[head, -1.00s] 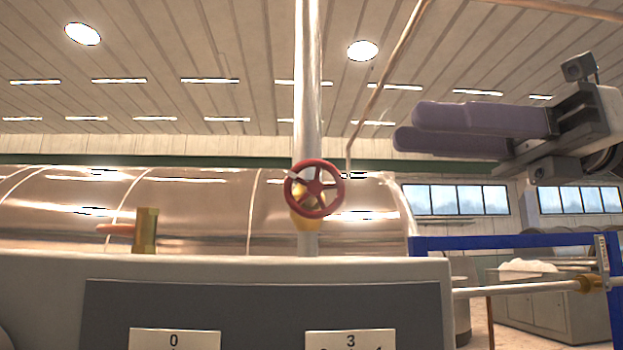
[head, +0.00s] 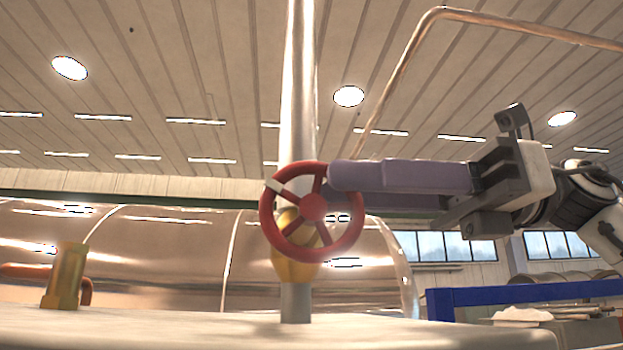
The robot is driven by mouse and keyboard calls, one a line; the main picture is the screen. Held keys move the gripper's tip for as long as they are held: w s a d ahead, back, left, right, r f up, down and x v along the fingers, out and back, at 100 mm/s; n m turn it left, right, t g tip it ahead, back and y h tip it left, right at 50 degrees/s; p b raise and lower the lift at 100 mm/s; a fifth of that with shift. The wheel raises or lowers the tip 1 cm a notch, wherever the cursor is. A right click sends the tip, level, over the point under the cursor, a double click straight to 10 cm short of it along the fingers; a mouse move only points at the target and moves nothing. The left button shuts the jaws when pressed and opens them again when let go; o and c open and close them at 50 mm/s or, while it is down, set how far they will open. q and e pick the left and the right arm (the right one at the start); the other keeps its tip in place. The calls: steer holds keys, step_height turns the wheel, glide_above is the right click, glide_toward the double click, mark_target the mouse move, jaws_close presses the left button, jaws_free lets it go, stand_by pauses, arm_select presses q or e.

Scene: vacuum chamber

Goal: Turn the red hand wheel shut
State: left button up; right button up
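The red hand wheel (head: 313,208) has several spokes and a pale mark on its upper-left rim. It sits on a brass valve body (head: 297,262) on an upright metal pipe. My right gripper (head: 345,185) comes in from the right with two purple fingers. The near fingertip overlaps the wheel's upper-right rim and hides part of it. The other finger shows lower and behind it, its tip partly hidden. The fingers look spread apart; contact with the rim cannot be told. My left gripper is out of view.
A grey top surface (head: 250,332) runs below the wheel. A brass fitting (head: 65,276) stands at the left. A large shiny cylinder (head: 180,245) lies behind. A blue rail (head: 500,293) is at the lower right, and a copper pipe (head: 395,78) bends overhead.

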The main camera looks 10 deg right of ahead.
mark_target(281, 170)
steer(key=a, duration=0.4)
steer(key=shift+a, duration=0.15)
jaws_close()
steer(key=shift+f, duration=0.1)
steer(key=y+b, duration=0.1)
steer(key=b, duration=0.1)
steer(key=y+b, duration=0.1)
steer(key=b, duration=0.1)
steer(key=y+b, duration=0.1)
steer(key=b, duration=0.1)
steer(key=shift+d+f, duration=0.3)
steer(key=shift+f, duration=0.05)
steer(key=shift+r+y+b, duration=0.15)
steer(key=shift+y+b, duration=0.25)
steer(key=shift+y, duration=0.1)
steer(key=shift+d+r, duration=0.1)
steer(key=shift+r, duration=0.1)
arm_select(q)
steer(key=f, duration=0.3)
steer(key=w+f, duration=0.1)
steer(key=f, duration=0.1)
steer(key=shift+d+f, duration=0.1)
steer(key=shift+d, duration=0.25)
